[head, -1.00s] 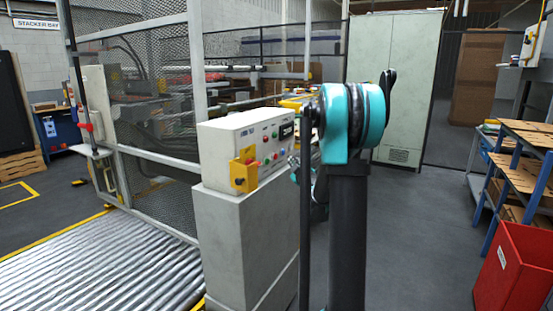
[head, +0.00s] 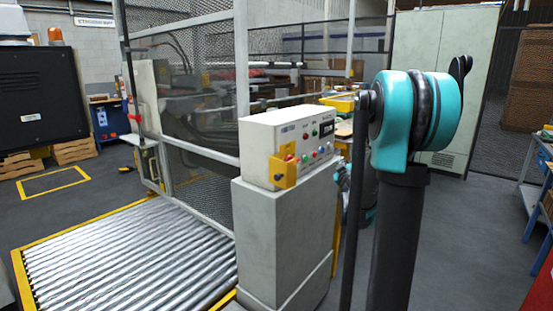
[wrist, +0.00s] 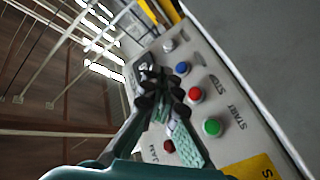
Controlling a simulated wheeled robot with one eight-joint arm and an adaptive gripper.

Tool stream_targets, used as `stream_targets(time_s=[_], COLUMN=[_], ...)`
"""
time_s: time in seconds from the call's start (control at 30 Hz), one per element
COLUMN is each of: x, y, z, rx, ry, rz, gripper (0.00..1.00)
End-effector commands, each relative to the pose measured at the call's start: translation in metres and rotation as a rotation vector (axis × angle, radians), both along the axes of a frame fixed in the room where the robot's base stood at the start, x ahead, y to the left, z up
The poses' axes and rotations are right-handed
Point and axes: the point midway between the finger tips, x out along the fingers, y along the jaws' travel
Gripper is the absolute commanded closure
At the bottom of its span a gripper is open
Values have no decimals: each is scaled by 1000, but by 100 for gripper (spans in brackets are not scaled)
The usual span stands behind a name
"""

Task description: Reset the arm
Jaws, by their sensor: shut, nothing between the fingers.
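My gripper (wrist: 160,90) shows in the wrist view, its fingers shut and empty. It is in front of the tilted control panel (wrist: 225,105), partly covering it; whether it touches cannot be told. A green START button (wrist: 212,127), a red STOP button (wrist: 194,95), a blue button (wrist: 182,69) and a red JAM button (wrist: 169,146) show around the fingers. In the head view my teal arm joint (head: 415,115) stands to the right of the control box (head: 262,143). The gripper cannot be made out there.
The box sits on a grey pedestal (head: 285,235). A roller conveyor (head: 130,255) lies front left, beside a mesh fence (head: 195,90). A dark cabinet (head: 38,100) stands far left. A tall grey cabinet (head: 445,40) stands behind. Open floor (head: 450,245) lies to the right.

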Motion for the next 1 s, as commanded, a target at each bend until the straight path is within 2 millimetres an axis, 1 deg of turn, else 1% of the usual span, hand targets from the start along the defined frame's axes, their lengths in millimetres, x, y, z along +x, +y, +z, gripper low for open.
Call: stream_targets(time_s=[0.03, 0.07, 0.13, 0.17, 0.2, 0.27, 0.3, 0.37, 0.4, 0.47, 0.5, 0.57, 0.6, 0.7, 0.8, 0.83, 0.9, 1.0], x=[-22, -35, -65, -79, -98, -128, -150, -182, -203, -235, -256, -286, -305, -347, -376, -382, -392, -397], y=[-3, -5, -9, -9, -8, -4, 2, 12, 20, 35, 45, 62, 73, 97, 115, 118, 125, 127], z=[-4, -9, -25, -33, -46, -69, -85, -109, -125, -148, -162, -182, -193, -216, -229, -232, -236, -238], rx=[56, 89, 170, 203, 249, 316, 360, 423, 460, 512, 544, 587, 611, 660, 691, 697, 707, 710], ry=[31, 54, 121, 155, 203, 285, 345, 439, 503, 600, 664, 758, 817, 946, 1038, 1057, 1089, 1104], rz=[-57, -91, -167, -195, -230, -276, -300, -327, -339, -349, -350, -346, -339, -318, -294, -289, -278, -274], gripper=[100, 100, 100, 100, 100, 100, 100, 100, 100, 100, 100, 100, 100, 100, 100, 100, 100, 100])
